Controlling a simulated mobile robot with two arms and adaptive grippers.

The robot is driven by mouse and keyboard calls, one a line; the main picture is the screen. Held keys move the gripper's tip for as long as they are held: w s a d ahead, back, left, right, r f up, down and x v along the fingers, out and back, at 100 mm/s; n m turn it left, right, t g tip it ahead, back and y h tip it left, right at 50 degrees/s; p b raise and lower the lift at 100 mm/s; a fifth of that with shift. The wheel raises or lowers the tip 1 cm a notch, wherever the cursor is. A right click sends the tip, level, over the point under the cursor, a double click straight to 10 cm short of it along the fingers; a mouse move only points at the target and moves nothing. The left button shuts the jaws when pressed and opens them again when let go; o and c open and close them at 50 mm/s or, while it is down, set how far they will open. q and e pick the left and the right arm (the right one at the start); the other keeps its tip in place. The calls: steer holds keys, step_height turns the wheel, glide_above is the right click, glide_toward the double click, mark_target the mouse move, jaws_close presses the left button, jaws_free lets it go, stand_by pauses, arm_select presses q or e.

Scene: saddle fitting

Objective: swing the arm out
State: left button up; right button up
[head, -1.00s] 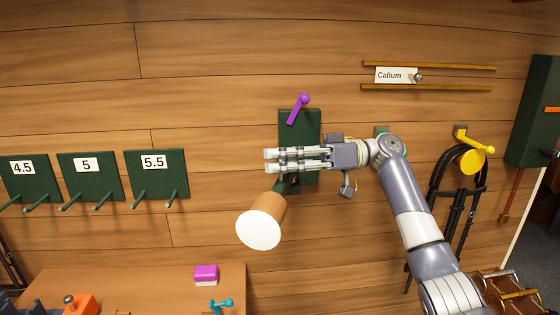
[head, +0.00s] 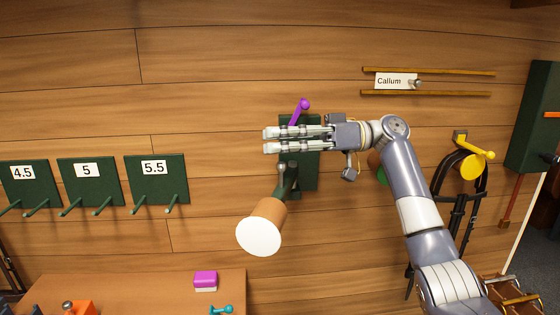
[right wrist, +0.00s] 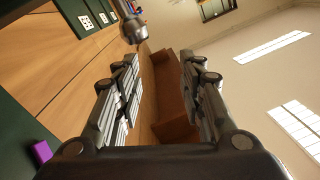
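A dark green wall plate (head: 312,172) carries a purple lever (head: 299,112) at its top. A dark green arm (head: 287,185) comes off the plate and ends in a tan cylinder with a white face (head: 260,232), pointing down and left. My right gripper (head: 268,140) lies across the front of the plate, above the cylinder and just below the lever, fingers pointing left. It covers part of the plate and the lever's lower end. In the right wrist view its fingers (right wrist: 155,75) are apart with nothing between them. A purple piece (right wrist: 41,152) shows at that view's lower left. My left gripper is out of view.
Green peg plates (head: 90,180) marked 4.5, 5 and 5.5 hang at left. A table with a purple block (head: 205,281) is below. A yellow hook (head: 475,163) with dark straps is at right. The wall between the pegs and the cylinder is clear.

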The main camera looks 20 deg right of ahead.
steer(key=shift+r, duration=2.4)
steer(key=shift+c, duration=0.6)
